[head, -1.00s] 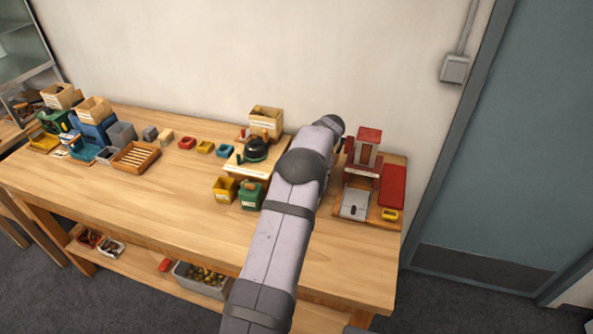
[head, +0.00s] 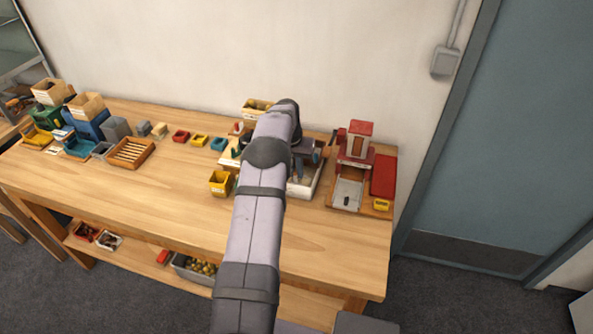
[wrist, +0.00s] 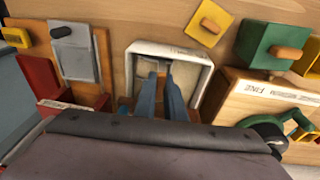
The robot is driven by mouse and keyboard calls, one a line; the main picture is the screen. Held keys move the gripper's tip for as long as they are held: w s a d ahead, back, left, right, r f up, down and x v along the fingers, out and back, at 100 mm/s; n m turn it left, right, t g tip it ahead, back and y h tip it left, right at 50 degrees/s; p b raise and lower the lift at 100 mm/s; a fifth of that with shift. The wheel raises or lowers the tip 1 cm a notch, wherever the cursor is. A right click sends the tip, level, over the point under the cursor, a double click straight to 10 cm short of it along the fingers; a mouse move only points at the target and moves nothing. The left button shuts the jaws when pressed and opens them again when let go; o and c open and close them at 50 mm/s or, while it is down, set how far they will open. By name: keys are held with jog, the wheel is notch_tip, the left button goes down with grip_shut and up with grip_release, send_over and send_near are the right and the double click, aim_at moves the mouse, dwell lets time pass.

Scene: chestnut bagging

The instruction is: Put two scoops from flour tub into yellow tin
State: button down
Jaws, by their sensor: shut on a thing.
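The white-rimmed flour tub (head: 312,190) stands just right of my arm in the head view. In the wrist view the tub (wrist: 207,77) is below my gripper (wrist: 161,80), whose blue fingers reach over it. A small yellow tin (head: 381,204) sits at the right board's front corner. Other yellow containers are a bin (head: 219,185) left of my arm and a small dish (head: 200,141) farther back. I cannot tell which is the named tin.
A red stand (head: 357,150) and grey plate (head: 347,194) are right of the tub. A green box (wrist: 262,45) and a yellow block with a wooden knob (wrist: 208,22) lie close by in the wrist view. The table's front strip is clear.

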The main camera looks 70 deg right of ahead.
jog(key=shift+s+r+p, duration=0.1)
jog(key=shift+r+p, duration=0.25)
jog(key=shift+r, duration=0.6)
jog(key=shift+w+r+p, duration=0.15)
jog(key=shift+r+p, duration=0.6)
jog(key=shift+r, duration=0.45)
jog(key=shift+w+r+p, duration=0.15)
jog(key=shift+r+p, duration=0.6)
jog(key=shift+r, duration=0.4)
